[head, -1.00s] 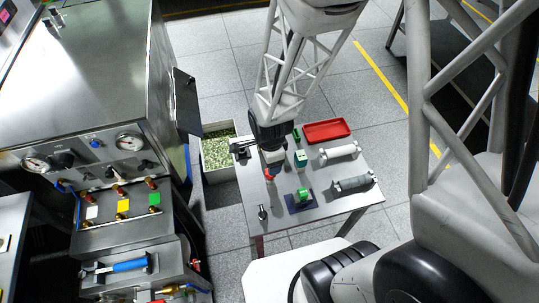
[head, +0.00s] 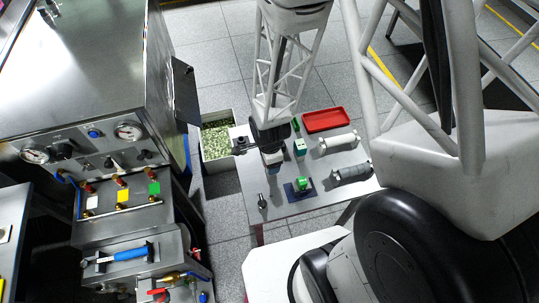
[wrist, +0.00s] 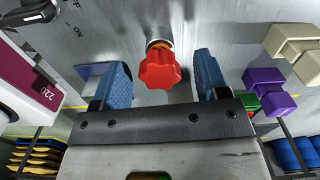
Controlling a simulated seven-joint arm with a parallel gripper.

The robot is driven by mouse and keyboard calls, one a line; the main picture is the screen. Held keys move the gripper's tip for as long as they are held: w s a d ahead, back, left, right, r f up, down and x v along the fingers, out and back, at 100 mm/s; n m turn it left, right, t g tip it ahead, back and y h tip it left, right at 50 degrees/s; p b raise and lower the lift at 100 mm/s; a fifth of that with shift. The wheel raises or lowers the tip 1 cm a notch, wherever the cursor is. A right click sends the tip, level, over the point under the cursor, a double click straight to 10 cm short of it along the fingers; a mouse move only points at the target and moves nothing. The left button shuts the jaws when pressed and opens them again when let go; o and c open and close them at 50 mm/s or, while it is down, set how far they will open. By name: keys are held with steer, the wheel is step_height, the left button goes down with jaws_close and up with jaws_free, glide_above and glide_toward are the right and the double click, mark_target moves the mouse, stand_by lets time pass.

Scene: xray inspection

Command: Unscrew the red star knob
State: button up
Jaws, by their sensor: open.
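The red star knob (wrist: 160,70) shows in the wrist view, with a short brass-coloured collar behind it against a grey metal surface. My gripper (wrist: 162,62) has its two blue-padded fingers apart, one on each side of the knob, with a gap to it on both sides. Nothing is held. The knob is not visible there, and my gripper covers that spot.
Nearby on the table are a green block on a dark blue base (head: 302,184), a green-and-white block (head: 300,148), a white cylinder (head: 338,143), a grey cylinder (head: 350,173) and a red tray (head: 326,120). A pellet bin (head: 218,143) and a gauge machine (head: 110,155) stand to the left.

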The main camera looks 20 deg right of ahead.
steer(key=shift+f, duration=0.45)
steer(key=c, duration=1.1)
steer(key=shift+r, duration=0.5)
steer(key=shift+r, duration=1.15)
steer(key=shift+r, duration=0.1)
